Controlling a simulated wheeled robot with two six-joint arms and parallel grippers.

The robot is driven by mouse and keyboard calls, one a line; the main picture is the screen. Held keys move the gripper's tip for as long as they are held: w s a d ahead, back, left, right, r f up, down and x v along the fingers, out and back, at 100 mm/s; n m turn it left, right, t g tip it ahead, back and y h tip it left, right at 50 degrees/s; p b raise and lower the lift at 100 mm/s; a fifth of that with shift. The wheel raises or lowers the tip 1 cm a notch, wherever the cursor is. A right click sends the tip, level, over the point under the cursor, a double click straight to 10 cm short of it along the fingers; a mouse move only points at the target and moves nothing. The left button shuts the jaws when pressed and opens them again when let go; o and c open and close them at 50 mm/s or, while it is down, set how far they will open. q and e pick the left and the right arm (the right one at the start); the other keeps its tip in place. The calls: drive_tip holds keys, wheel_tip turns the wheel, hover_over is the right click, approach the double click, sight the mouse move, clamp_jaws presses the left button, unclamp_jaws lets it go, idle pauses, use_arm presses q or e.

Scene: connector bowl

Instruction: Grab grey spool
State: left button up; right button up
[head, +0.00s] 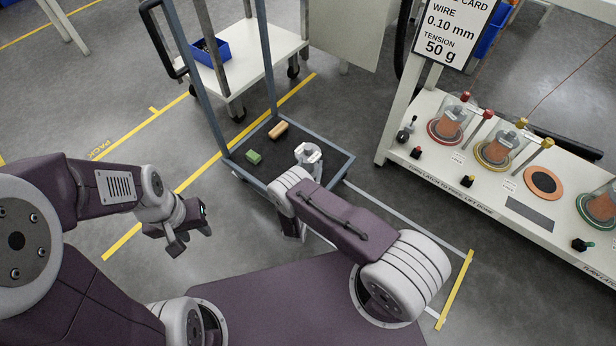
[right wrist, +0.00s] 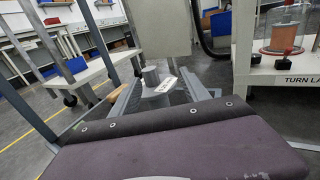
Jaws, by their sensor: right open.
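The grey spool (head: 308,153) stands on the dark cart tray, just beyond my right arm in the head view. In the right wrist view the spool (right wrist: 150,76) is upright near the middle, with a white tag (right wrist: 165,85) beside it. My right gripper (right wrist: 160,85) is open, with grey fingers to either side of the spool's direction. I cannot tell whether they touch it. My right forearm hides most of that gripper in the head view. My left gripper (head: 190,238) is open and empty over the floor, left of the cart.
The cart (head: 337,177) has a raised frame and upright posts. A green block (head: 253,157) and a tan block (head: 278,130) lie on its tray. A white workbench (head: 470,200) with covered spools stands at the right. A white trolley with a blue bin (head: 210,52) stands behind.

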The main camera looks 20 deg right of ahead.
sight(308, 155)
drive_tip(key=w+f+b, duration=0.1)
drive_tip(key=w+f+n+y+b, duration=0.1)
drive_tip(key=w, duration=0.1)
drive_tip(key=shift+a+t, duration=0.1)
drive_tip(key=shift+t, duration=0.2)
drive_tip(key=shift+w+r, duration=0.15)
drive_tip(key=shift+w, duration=0.1)
drive_tip(key=b+x, duration=0.3)
drive_tip(key=x, duration=0.1)
drive_tip(key=shift+w+f+b, duration=0.2)
drive_tip(key=shift+w+b, duration=0.05)
drive_tip(key=shift+b, duration=0.1)
drive_tip(key=shift+w+r, duration=0.1)
drive_tip(key=shift+w, duration=0.2)
drive_tip(key=shift+r, duration=0.15)
use_arm(q)
wheel_tip(308, 155, down, 6)
drive_tip(key=shift+f, duration=0.25)
use_arm(e)
clamp_jaws()
